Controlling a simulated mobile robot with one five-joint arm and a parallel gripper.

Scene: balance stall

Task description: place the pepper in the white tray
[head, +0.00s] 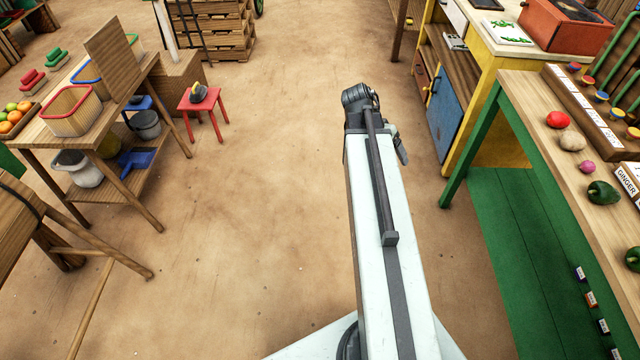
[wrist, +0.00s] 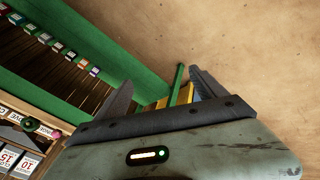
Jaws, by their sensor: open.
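A dark green pepper (head: 602,192) lies on the wooden counter at the right in the head view. A second dark green one (head: 633,258) is cut by the right edge. A small dark green shape, perhaps a pepper, shows at the left in the wrist view (wrist: 30,124). A flat white tray or board (head: 505,32) with green pieces on it lies on the yellow bench; I cannot tell if it is the task's tray. My gripper (wrist: 161,76) is open and empty, its fingers apart over the floor, away from the peppers. My arm mostly hides it in the head view.
A red tomato (head: 558,119), a tan bulb (head: 572,141) and a pink radish-like item (head: 587,167) share the counter (head: 530,110). The yellow bench (head: 483,70) stands beyond. A table with baskets (head: 73,112) and a red stool (head: 200,97) are left. Open floor lies between.

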